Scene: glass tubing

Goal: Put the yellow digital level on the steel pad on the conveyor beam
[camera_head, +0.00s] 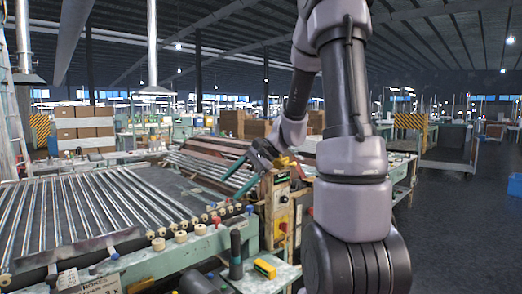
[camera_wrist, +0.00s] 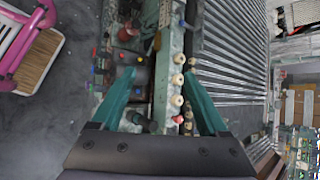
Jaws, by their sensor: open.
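The yellow digital level (camera_head: 264,268) is a small yellow block with a dark face. It rests on a low pale shelf (camera_head: 284,275) beside the conveyor beam (camera_head: 205,243), the green rail along the roller bed's front. I cannot clearly make out the steel pad on the beam in the head view. My gripper (camera_head: 229,188) has teal fingers and is open and empty, above the beam's right end and away from the level. In the wrist view, my gripper (camera_wrist: 158,72) has its fingers spread over the beam (camera_wrist: 162,82). I cannot surely pick out the level there.
A dark upright cylinder (camera_head: 236,258) stands left of the level. Wooden and coloured knobs (camera_head: 181,237) line the beam beside the rollers (camera_head: 85,205). A yellow control box (camera_head: 281,205) rises behind the shelf. A pink-framed object (camera_wrist: 35,45) stands on the floor in the wrist view.

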